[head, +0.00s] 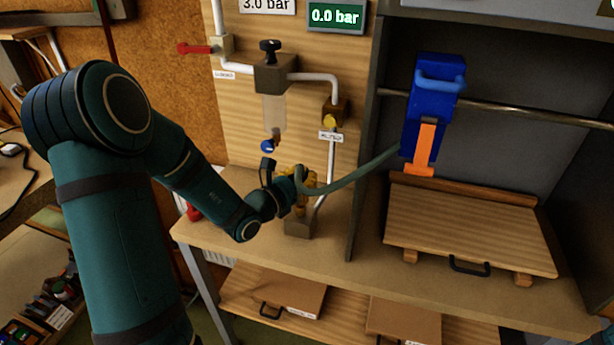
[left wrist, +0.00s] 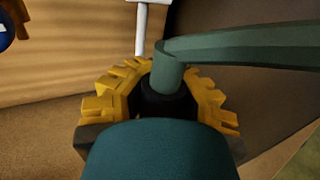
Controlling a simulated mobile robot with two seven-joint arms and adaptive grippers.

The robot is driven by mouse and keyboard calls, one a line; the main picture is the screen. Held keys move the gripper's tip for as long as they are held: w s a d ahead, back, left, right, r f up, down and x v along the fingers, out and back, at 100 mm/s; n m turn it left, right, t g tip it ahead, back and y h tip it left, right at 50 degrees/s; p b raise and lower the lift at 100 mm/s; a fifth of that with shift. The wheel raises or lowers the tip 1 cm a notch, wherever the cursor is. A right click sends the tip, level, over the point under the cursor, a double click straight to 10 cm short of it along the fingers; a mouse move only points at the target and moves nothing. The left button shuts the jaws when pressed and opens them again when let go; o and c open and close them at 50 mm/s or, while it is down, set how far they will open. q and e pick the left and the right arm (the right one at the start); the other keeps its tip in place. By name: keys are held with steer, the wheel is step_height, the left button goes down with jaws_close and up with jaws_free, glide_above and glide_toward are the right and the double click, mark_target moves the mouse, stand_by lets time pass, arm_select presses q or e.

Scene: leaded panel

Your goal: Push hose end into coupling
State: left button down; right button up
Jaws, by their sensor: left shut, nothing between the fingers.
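The green hose (head: 355,180) runs from the blue unit in the cabinet down to the left and bends downward at its end. How deep the end sits cannot be seen. The yellow coupling (head: 311,178) stands above a grey block on the bench. My left gripper (head: 288,186) is shut and empty, right beside the coupling and hose end. Its fingertips are largely hidden. My right gripper is out of view.
A panel with white pipes, a black-knobbed valve block (head: 275,74) and a red lever (head: 195,49) rises behind. The display (head: 336,16) reads 0.0 bar. A blue unit (head: 432,95) with an orange part hangs in the cabinet above a wooden board (head: 465,232).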

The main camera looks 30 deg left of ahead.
arm_select(q)
steer(key=shift+f+b, duration=0.65)
steer(key=shift+f, duration=0.15)
steer(key=c, duration=1.7)
jaws_free()
steer(key=o, duration=0.7)
steer(key=shift+c, duration=0.2)
steer(key=v, duration=0.7)
steer(key=shift+s, duration=0.3)
